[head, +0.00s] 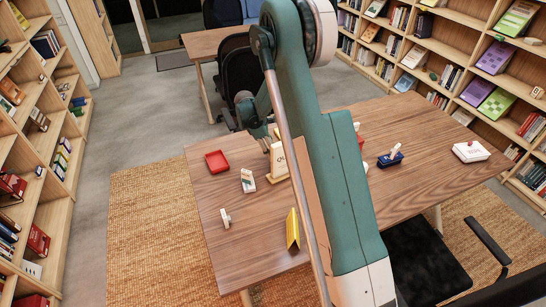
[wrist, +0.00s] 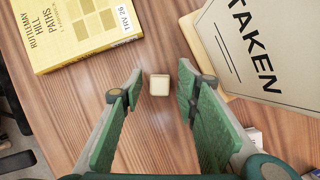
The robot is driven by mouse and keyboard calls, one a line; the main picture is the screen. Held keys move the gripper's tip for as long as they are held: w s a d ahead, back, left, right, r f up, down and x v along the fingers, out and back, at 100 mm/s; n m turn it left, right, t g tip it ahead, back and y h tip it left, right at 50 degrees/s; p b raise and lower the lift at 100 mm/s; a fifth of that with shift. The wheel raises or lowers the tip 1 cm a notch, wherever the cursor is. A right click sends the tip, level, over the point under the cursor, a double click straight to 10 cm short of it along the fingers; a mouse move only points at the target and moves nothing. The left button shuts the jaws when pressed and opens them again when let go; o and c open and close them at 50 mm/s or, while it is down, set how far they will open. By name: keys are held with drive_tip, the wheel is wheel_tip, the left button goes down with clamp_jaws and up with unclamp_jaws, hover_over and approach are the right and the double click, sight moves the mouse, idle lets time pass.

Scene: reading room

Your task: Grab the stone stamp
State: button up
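A small cream block with a square top, likely the stone stamp (wrist: 160,85), stands on the wooden table in the wrist view. It lies between and slightly beyond the fingertips of my gripper (wrist: 160,97). My gripper is open, its green-padded fingers apart on either side, with a gap to the block on both sides. I cannot tell how high the fingertips are above the table. In the head view my arm hides the gripper and this block.
A yellow book (wrist: 80,30) is left of the block and a "TAKEN" sign (wrist: 250,50) right of it. The table also holds a red tray (head: 217,161), a white-and-green item (head: 248,180), a small pale object (head: 225,217), a blue holder (head: 390,159) and a white box (head: 471,152).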

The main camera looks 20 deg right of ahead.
idle(0.4)
clamp_jaws()
drive_tip(key=shift+r, duration=0.2)
drive_tip(key=shift+r+p, duration=0.5)
drive_tip(key=shift+r, duration=4.35)
